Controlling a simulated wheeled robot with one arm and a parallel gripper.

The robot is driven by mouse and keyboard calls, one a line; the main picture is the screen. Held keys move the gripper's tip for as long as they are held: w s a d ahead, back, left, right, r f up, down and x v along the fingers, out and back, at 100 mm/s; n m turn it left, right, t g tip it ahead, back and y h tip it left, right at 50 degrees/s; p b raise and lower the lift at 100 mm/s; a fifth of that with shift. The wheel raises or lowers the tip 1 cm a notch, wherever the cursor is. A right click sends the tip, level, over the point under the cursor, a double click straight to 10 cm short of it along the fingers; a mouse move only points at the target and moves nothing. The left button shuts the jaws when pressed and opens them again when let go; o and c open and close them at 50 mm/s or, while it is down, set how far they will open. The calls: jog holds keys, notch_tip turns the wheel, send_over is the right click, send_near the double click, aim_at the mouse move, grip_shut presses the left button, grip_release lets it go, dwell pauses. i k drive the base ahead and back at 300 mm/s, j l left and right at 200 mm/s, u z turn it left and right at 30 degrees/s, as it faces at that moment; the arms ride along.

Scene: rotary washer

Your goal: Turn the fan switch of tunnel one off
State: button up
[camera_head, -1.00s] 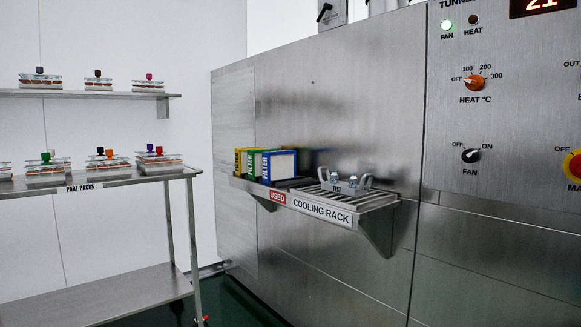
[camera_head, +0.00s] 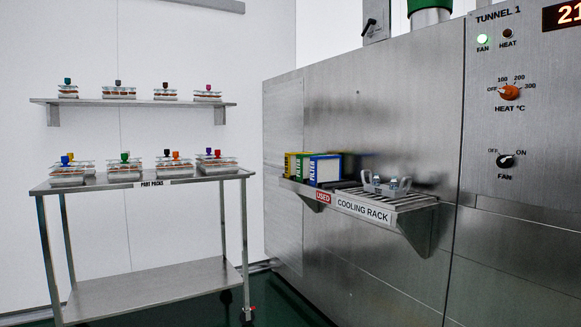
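The fan switch (camera_head: 506,160) is a black rotary knob on the steel front of the tunnel 1 machine at the right. It is marked OFF at its left and ON at its right, with FAN printed below. Its pointer seems to lean toward ON, but it is small. The green FAN lamp (camera_head: 482,39) above is lit. The HEAT lamp (camera_head: 507,32) beside it is dark. The orange heat knob (camera_head: 509,92) sits above the fan switch. My gripper is not in view.
The cooling rack (camera_head: 412,201) juts out from the machine left of the panel, holding filter boxes (camera_head: 325,170) and a small grey holder (camera_head: 384,186). A part packs cart (camera_head: 150,284) stands at the left under a wall shelf (camera_head: 85,101). Green floor shows between cart and machine.

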aim_at(506, 161)
jog(key=z, duration=1.3)
